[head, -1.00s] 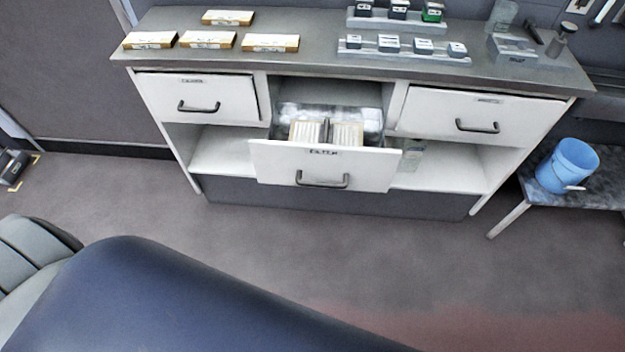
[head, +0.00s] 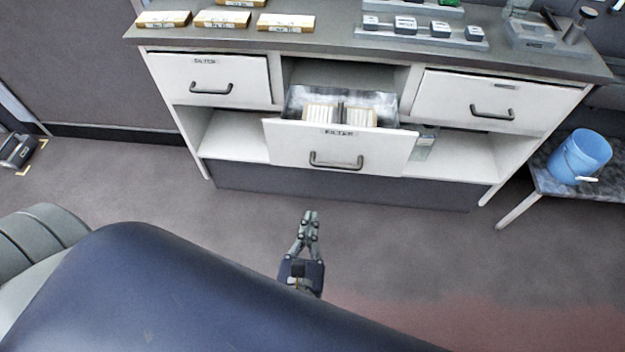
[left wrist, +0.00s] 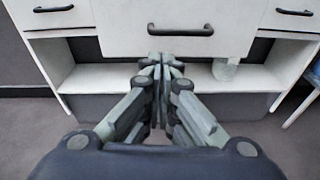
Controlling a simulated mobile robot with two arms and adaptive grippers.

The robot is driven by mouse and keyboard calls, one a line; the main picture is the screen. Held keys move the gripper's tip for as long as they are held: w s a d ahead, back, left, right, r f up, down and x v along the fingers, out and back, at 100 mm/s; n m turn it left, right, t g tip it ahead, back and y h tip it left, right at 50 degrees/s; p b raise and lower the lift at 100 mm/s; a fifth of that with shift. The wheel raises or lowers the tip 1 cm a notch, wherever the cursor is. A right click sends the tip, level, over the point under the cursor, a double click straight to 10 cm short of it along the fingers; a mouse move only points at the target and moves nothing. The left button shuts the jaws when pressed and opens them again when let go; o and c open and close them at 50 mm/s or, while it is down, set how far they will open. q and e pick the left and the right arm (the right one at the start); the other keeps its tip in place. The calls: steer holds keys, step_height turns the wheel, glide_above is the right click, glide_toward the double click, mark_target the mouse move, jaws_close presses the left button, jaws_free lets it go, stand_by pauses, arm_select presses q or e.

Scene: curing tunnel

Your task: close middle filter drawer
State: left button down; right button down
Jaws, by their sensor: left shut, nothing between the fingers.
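The middle filter drawer (head: 338,148) stands pulled out of the white cabinet, with a dark bar handle (head: 336,161) on its front. Pale filter packs (head: 340,115) stand inside it. My left gripper (head: 310,216) is in front of and below the drawer, apart from it, with its fingers together and empty. In the left wrist view the shut fingertips (left wrist: 162,60) point toward the cabinet, and the drawer front (left wrist: 180,42) with its handle is just above them. My right gripper does not show.
Closed-looking left (head: 208,80) and right (head: 492,100) drawers flank the middle one. Boxes and small devices lie on the counter (head: 335,38). A blue bucket (head: 580,156) stands on a low table at the right. The floor before the cabinet is clear.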

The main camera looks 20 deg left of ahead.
arm_select(q)
steer(key=w+a+f+n, duration=0.1)
steer(key=w+a, duration=0.3)
steer(key=w, duration=0.9)
steer(key=shift+f, duration=0.65)
steer(key=shift+w, duration=0.15)
